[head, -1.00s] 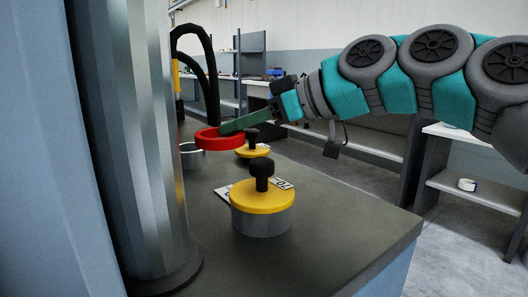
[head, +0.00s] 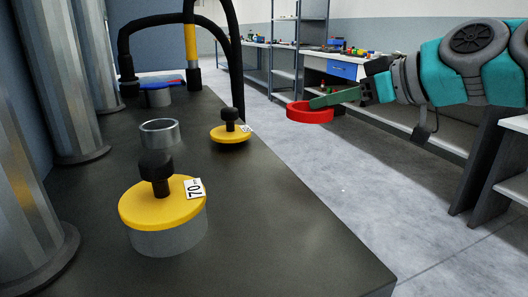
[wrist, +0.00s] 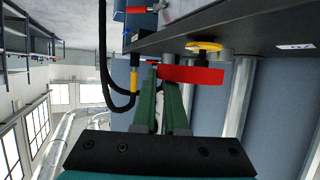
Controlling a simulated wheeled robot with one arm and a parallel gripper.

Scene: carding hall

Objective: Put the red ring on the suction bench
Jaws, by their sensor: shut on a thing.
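The red ring (head: 310,117) is held in the green fingers of my gripper (head: 322,102). In the head view it hangs in the air to the right of the dark bench (head: 270,225), with floor behind it. In the wrist view the red ring (wrist: 192,76) lies across the fingertips of my gripper (wrist: 160,85), sticking out to the right. The dark bench, with metal columns and black hoses, may be the suction bench; no label tells. Its edge also shows in the wrist view (wrist: 255,38). The ring's exact height over the bench is unclear.
On the bench stand a yellow-lidded pot (head: 160,205) with a black knob and a 70 tag, another yellow lid (head: 230,134), an open grey cylinder (head: 160,130) and a column (head: 75,80). The bench's front right is clear. Shelves (head: 300,45) stand behind.

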